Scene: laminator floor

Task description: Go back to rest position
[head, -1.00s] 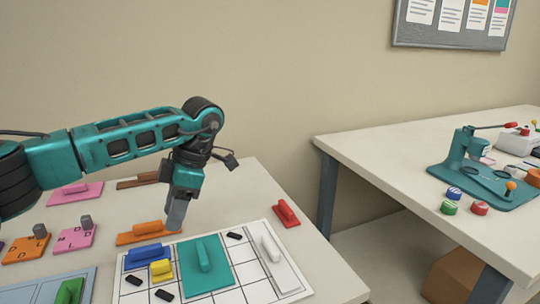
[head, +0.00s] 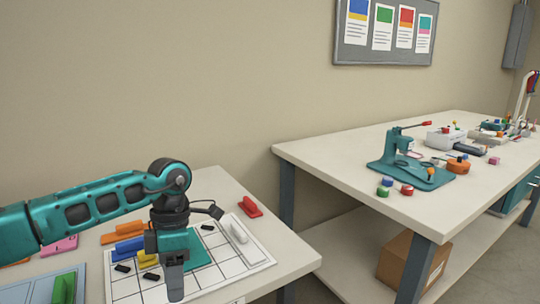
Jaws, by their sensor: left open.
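My left gripper (head: 174,283) hangs pointing down from the teal left arm, over the white gridded board (head: 245,274) on the left table. Its jaws are open and I see nothing between them. It hides part of the teal handled piece (head: 197,252) behind it. A yellow piece (head: 147,260) and a blue piece (head: 130,247) lie just left of the gripper. My right gripper is not in the picture.
A red piece (head: 250,207) and a white piece (head: 240,233) lie right of the gripper. A green piece (head: 63,289) is at lower left. The right table (head: 340,158) bears a teal press (head: 410,172). A cardboard box (head: 400,262) sits on its lower shelf.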

